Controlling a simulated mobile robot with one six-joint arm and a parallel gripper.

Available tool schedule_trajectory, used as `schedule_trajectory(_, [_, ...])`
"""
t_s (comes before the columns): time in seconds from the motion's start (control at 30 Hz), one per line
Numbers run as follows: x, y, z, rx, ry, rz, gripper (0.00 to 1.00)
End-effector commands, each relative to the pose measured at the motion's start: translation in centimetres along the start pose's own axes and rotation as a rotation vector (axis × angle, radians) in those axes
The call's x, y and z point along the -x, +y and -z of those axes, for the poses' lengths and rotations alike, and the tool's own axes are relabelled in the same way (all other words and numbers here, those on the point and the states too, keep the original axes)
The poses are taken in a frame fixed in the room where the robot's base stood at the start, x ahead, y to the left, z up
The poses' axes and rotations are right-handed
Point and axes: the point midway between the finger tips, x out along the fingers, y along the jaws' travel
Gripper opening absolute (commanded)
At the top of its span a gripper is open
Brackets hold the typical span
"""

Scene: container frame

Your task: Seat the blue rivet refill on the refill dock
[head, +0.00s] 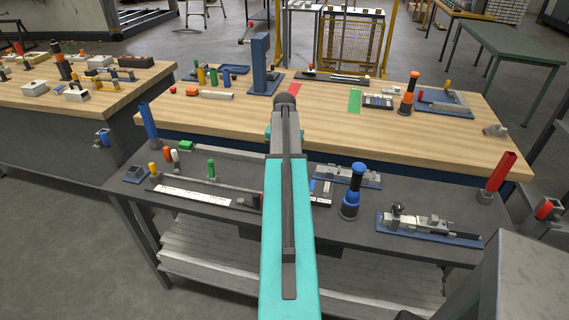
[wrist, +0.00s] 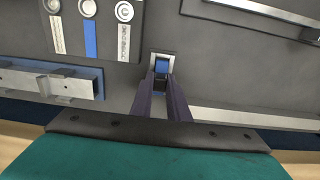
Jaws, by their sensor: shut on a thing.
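In the wrist view my gripper (wrist: 163,88) points down at the dark bench, its two dark fingers close together and shut on a small blue piece (wrist: 162,71), which appears to be the blue rivet refill. A bright metal square surround (wrist: 163,54) frames the blue piece and may be the refill dock. I cannot tell whether the piece sits fully down in it. The fingers cover the near part of both. In the head view my teal arm hides the gripper, the piece and the surround.
Beside the gripper lie a panel with round buttons (wrist: 115,45), a blue-based metal fixture (wrist: 50,82) and a metal rail (wrist: 255,120). A blue-black tool (head: 352,192) stands upright on the dark bench (head: 235,215). A wooden table (head: 330,120) stands behind it.

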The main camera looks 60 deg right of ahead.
Motion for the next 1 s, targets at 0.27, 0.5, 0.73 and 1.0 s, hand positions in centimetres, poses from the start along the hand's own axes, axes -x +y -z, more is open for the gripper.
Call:
schedule_trajectory(0.27, [-0.02, 0.02, 0.01, 0.000, 0.000, 0.000, 0.00])
schedule_trajectory(0.5, [-0.20, 0.03, 0.01, 0.000, 0.000, 0.000, 0.00])
schedule_trajectory(0.73, [-0.43, 0.03, 0.01, 0.000, 0.000, 0.000, 0.00])
schedule_trajectory(1.0, [-0.69, 0.03, 0.02, 0.000, 0.000, 0.000, 0.00])
